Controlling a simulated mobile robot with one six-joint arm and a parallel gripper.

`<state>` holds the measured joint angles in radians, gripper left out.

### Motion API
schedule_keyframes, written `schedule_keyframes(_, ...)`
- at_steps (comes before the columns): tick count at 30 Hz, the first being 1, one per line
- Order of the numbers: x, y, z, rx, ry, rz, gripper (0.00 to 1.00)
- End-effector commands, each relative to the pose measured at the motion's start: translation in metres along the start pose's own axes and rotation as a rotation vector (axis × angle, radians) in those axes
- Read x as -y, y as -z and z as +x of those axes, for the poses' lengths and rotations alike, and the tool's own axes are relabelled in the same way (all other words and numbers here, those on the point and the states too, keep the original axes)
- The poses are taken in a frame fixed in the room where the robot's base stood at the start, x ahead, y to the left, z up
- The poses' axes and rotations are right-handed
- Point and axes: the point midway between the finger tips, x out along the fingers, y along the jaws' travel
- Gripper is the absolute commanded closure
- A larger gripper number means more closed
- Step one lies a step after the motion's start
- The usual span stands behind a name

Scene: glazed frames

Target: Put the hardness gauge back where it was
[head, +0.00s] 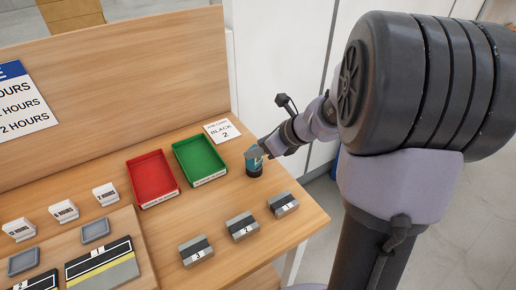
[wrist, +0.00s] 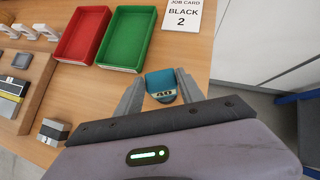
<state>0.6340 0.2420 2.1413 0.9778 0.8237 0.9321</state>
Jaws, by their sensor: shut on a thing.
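The hardness gauge (head: 254,168), a small teal and dark piece, is at the right part of the wooden bench, right of the green tray. In the wrist view the gauge (wrist: 161,86) shows a pale label reading 40 and sits between both fingers. My gripper (wrist: 160,76) is shut on it. In the head view my gripper (head: 260,151) comes in from the right, at the top of the gauge. I cannot tell whether the gauge's base touches the bench.
A red tray (head: 152,204) and green tray (head: 219,170) lie left of the gauge. A job card reading BLACK 2 (head: 221,131) lies behind. Blocks numbered 3 (head: 195,252), 2 (head: 242,228) and 1 (head: 283,205) stand in front. A striped panel (head: 101,263) lies at the left.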

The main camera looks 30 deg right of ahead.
Motion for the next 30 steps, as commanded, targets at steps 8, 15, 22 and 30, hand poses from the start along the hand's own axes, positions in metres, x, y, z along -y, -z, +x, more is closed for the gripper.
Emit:
schedule_keyframes(8, 0.0, 0.002, 0.002, 0.0, 0.0, 0.0, 0.33)
schedule_keyframes(15, 0.0, 0.002, 0.002, 0.0, 0.0, 0.0, 0.33)
schedule_keyframes(22, 0.001, -0.005, -0.044, 0.001, 0.005, 0.003, 0.33)
schedule_keyframes(30, 0.001, -0.003, -0.11, 0.0, 0.003, 0.002, 0.33)
